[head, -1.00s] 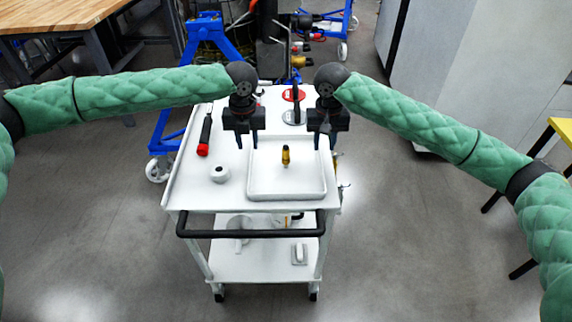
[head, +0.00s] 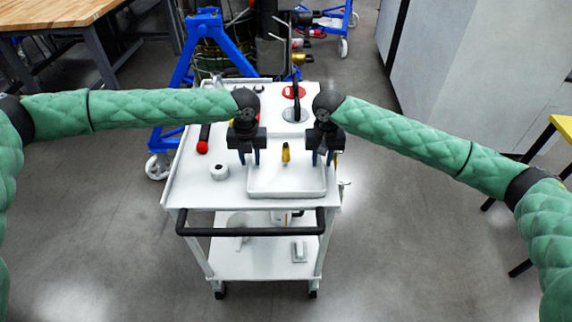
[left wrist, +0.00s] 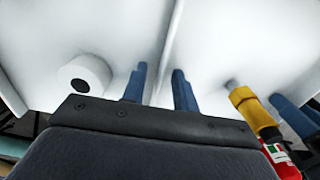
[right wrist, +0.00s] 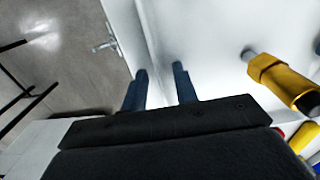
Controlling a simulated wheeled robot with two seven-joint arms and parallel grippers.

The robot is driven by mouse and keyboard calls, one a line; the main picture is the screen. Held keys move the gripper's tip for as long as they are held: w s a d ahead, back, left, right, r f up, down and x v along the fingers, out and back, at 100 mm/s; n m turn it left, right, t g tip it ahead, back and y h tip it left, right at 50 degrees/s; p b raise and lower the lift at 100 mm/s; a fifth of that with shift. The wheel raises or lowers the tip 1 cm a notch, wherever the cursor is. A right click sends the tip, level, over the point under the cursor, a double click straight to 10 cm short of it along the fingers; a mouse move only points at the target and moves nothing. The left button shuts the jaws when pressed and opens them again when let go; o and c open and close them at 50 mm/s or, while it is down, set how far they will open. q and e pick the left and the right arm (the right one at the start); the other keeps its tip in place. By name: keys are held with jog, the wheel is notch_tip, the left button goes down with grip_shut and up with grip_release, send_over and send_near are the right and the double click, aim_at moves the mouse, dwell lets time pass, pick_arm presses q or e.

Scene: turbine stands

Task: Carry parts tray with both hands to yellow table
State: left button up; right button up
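The white parts tray (head: 287,183) lies on the white cart, with a yellow-and-black part (head: 286,153) standing in it. My left gripper (head: 249,163) is at the tray's left wall. In the left wrist view its two fingers (left wrist: 160,85) are apart, one on each side of the wall. My right gripper (head: 322,163) is at the tray's right wall. In the right wrist view its fingers (right wrist: 160,82) are also apart, with the wall between them. The yellow table (head: 563,126) shows only as a corner at the right edge.
The white cart (head: 190,190) also holds a white roll (head: 219,172), a red-and-black tool (head: 203,140) and a red disc (head: 294,92). Its black handle (head: 250,232) faces me. A blue stand (head: 215,45) is behind. Grey floor (head: 420,230) is clear to the right.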

pick_arm(q)
grip_shut()
pick_arm(e)
grip_shut()
pick_arm(q)
jog(key=shift+r, duration=0.15)
pick_arm(e)
jog(key=shift+r, duration=0.15)
